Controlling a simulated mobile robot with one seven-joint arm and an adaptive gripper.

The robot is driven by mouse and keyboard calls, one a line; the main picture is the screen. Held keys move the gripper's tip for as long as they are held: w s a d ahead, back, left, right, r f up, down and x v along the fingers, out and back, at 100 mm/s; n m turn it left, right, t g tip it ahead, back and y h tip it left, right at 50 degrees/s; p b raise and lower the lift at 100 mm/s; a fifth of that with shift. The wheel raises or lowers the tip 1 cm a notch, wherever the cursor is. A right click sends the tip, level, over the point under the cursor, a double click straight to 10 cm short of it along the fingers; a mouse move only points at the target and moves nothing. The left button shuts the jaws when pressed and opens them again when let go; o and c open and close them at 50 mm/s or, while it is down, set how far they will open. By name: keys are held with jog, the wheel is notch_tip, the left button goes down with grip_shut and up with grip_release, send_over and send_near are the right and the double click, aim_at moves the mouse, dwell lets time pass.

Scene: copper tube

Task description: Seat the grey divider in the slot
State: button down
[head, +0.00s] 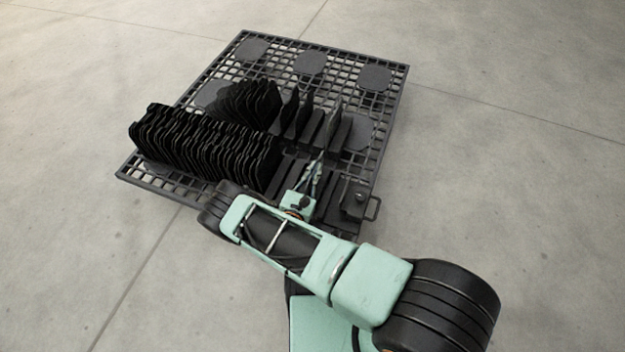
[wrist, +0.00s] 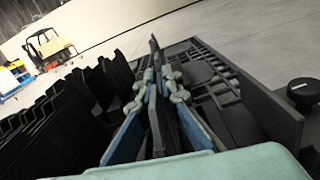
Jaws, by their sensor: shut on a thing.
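My gripper (wrist: 158,88) is shut on a thin dark grey plate, the grey divider (wrist: 155,115), which stands on edge between its two fingers in the wrist view. The divider's top reaches above the fingertips. In the head view my gripper (head: 314,175) is over the near right part of a black slotted rack, and the divider is hard to make out there. Its lower edge and the slot under it are hidden, so I cannot tell whether it is in the slot.
A dense row of black dividers (head: 205,145) fills the rack's left side, with several more behind it. The rack stands on a dark grid pallet (head: 393,100). An upright dark wall (wrist: 262,105) and a black knob (wrist: 303,92) are to the right in the wrist view.

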dwell(0.4)
notch_tip(320, 180, up, 10)
jog(key=p, duration=0.4)
jog(key=shift+f, duration=0.25)
jog(key=shift+n, duration=0.7)
jog(key=shift+w+a+f+b, duration=0.1)
jog(key=shift+a+f+b, duration=0.15)
jog(key=shift+f+b, duration=0.5)
jog(key=shift+w+a+f+b, duration=0.2)
jog(key=shift+f+b, duration=0.4)
jog(key=shift+f, duration=0.35)
jog(key=shift+w+a+f+b, duration=0.1)
jog(key=shift+a+f+b, duration=0.15)
jog(key=shift+f+b, duration=0.5)
jog(key=shift+s+f, duration=0.1)
jog(key=shift+f, duration=2.1)
jog(key=c, duration=2.1)
grip_release()
jog(key=v, duration=1.2)
jog(key=shift+f, duration=0.1)
